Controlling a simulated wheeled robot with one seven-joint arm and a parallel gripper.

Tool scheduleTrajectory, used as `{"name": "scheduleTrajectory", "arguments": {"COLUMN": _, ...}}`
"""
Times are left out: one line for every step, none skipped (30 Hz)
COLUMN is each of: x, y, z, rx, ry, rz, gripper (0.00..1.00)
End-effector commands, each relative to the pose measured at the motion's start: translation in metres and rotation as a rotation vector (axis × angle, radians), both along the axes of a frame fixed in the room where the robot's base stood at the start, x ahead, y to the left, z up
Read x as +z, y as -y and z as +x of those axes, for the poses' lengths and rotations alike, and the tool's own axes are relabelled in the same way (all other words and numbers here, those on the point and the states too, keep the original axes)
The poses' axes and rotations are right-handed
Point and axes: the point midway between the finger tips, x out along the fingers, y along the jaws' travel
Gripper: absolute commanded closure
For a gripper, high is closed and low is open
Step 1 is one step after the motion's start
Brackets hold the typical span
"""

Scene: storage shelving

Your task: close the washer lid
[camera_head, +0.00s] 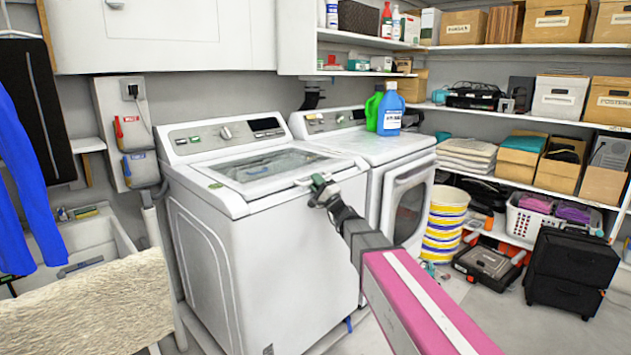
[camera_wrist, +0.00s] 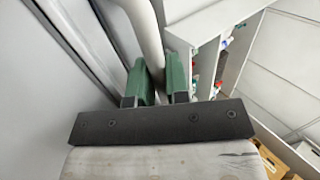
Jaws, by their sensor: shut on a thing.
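The white top-loading washer (camera_head: 250,255) stands in the middle of the head view. Its glass-topped lid (camera_head: 270,165) lies flat or nearly flat over the top; I cannot tell whether a small gap remains at the edge. My gripper (camera_head: 320,188) is at the lid's front right edge, and its green fingers hide part of that edge. In the wrist view my gripper (camera_wrist: 159,80) has its two green fingers on either side of a white rounded bar (camera_wrist: 146,35), which looks like the lid's handle. It is shut on that bar.
A front-loading dryer (camera_head: 400,190) stands right of the washer, with blue (camera_head: 390,112) and green (camera_head: 373,110) bottles on top. A yellow-striped bucket (camera_head: 444,222) and black drawers (camera_head: 571,272) stand on the floor at right. A sink (camera_head: 95,235) is at left.

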Motion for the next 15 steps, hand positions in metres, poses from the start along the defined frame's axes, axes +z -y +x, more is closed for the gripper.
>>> {"name": "scheduleTrajectory", "arguments": {"x": -0.0081, "y": -0.0011, "z": 0.0013, "rx": -0.004, "ry": -0.018, "rz": -0.015, "gripper": 1.0}}
{"name": "scheduleTrajectory", "arguments": {"x": -0.0084, "y": -0.0012, "z": 0.0012, "rx": -0.003, "ry": -0.018, "rz": -0.015, "gripper": 1.0}}
{"name": "scheduleTrajectory", "arguments": {"x": -0.0087, "y": -0.0014, "z": 0.0012, "rx": -0.003, "ry": -0.018, "rz": -0.016, "gripper": 1.0}}
{"name": "scheduleTrajectory", "arguments": {"x": -0.009, "y": -0.0014, "z": 0.0012, "rx": -0.003, "ry": -0.018, "rz": -0.016, "gripper": 1.0}}
{"name": "scheduleTrajectory", "arguments": {"x": -0.0091, "y": -0.0014, "z": 0.0013, "rx": -0.003, "ry": -0.018, "rz": -0.016, "gripper": 1.0}}
{"name": "scheduleTrajectory", "arguments": {"x": -0.0092, "y": -0.0015, "z": 0.0013, "rx": -0.003, "ry": -0.019, "rz": -0.016, "gripper": 1.0}}
{"name": "scheduleTrajectory", "arguments": {"x": -0.0094, "y": -0.0016, "z": 0.0014, "rx": -0.003, "ry": -0.019, "rz": -0.016, "gripper": 0.81}}
{"name": "scheduleTrajectory", "arguments": {"x": -0.0093, "y": -0.0017, "z": 0.0014, "rx": -0.003, "ry": -0.019, "rz": -0.016, "gripper": 0.71}}
{"name": "scheduleTrajectory", "arguments": {"x": -0.0091, "y": -0.0016, "z": 0.0014, "rx": -0.003, "ry": -0.019, "rz": -0.016, "gripper": 0.6}}
{"name": "scheduleTrajectory", "arguments": {"x": -0.0089, "y": -0.0017, "z": 0.0015, "rx": -0.003, "ry": -0.018, "rz": -0.016, "gripper": 0.6}}
{"name": "scheduleTrajectory", "arguments": {"x": -0.0087, "y": -0.0016, "z": 0.0016, "rx": -0.003, "ry": -0.018, "rz": -0.015, "gripper": 0.6}}
{"name": "scheduleTrajectory", "arguments": {"x": -0.0086, "y": -0.0017, "z": 0.0016, "rx": -0.003, "ry": -0.018, "rz": -0.015, "gripper": 0.6}}
{"name": "scheduleTrajectory", "arguments": {"x": -0.0083, "y": -0.0016, "z": 0.0017, "rx": -0.003, "ry": -0.018, "rz": -0.015, "gripper": 0.6}}
{"name": "scheduleTrajectory", "arguments": {"x": -0.0081, "y": -0.0017, "z": 0.0017, "rx": -0.004, "ry": -0.017, "rz": -0.016, "gripper": 0.6}}
{"name": "scheduleTrajectory", "arguments": {"x": -0.0081, "y": -0.0014, "z": 0.0015, "rx": -0.004, "ry": -0.016, "rz": -0.015, "gripper": 0.6}}
